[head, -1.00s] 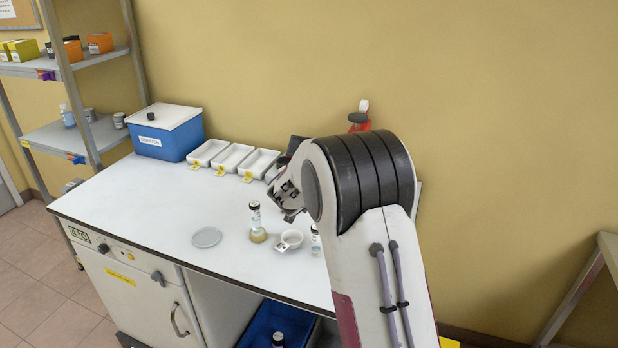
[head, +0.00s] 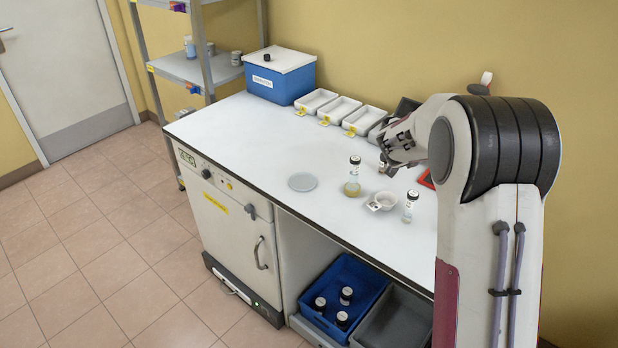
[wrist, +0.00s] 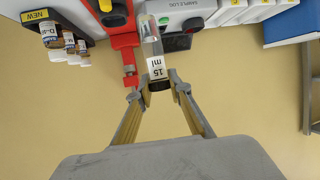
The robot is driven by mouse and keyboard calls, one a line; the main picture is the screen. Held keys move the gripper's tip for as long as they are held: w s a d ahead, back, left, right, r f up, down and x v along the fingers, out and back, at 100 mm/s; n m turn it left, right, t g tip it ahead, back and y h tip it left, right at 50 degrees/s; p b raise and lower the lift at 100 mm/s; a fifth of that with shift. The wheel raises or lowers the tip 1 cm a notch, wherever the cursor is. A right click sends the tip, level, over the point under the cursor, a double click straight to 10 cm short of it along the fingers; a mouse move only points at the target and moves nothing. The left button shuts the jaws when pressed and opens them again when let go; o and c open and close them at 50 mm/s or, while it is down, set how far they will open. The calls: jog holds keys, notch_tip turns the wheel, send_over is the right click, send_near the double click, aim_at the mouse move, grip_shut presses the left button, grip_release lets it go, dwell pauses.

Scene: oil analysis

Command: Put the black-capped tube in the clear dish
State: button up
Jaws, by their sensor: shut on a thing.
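My gripper (wrist: 157,86) is shut on the black-capped tube (wrist: 153,45), a clear tube with a white "15 ml" label. The fingertips close around its dark cap end. In the wrist view the clear body points away from my gripper. In the head view my gripper (head: 386,164) is above the bench's right part, and the held tube is too small to make out clearly. The clear dish (head: 302,182), a flat pale round dish, lies on the bench to the left of my gripper. It looks empty.
An amber-bottomed vial (head: 352,182) stands between dish and gripper. A small white bowl (head: 384,200) and another vial (head: 410,207) stand nearby. White trays (head: 340,109) and a blue box (head: 280,77) line the back. Bench surface around the dish is clear.

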notch_tip(320, 180, up, 3)
jog(key=shift+r, duration=0.1)
jog(key=shift+w+a+r, duration=0.1)
jog(key=shift+a+r, duration=0.1)
jog(key=shift+r, duration=0.1)
jog(key=w+a+f+n+y, duration=0.1)
jog(key=w+a, duration=0.1)
jog(key=a, duration=0.7)
jog(key=w+a+f+n+t+y, duration=0.1)
jog(key=w+a+f+y, duration=0.1)
jog(key=a, duration=0.8)
jog(key=w+a+f+n+t+y, duration=0.1)
jog(key=w+a+f+n, duration=0.1)
jog(key=a, duration=0.8)
jog(key=shift+w+a+y, duration=0.15)
jog(key=shift+w+y, duration=0.15)
jog(key=shift+w, duration=0.15)
jog(key=shift+f, duration=0.2)
notch_tip(320, 180, down, 6)
jog(key=shift+f, duration=1.9)
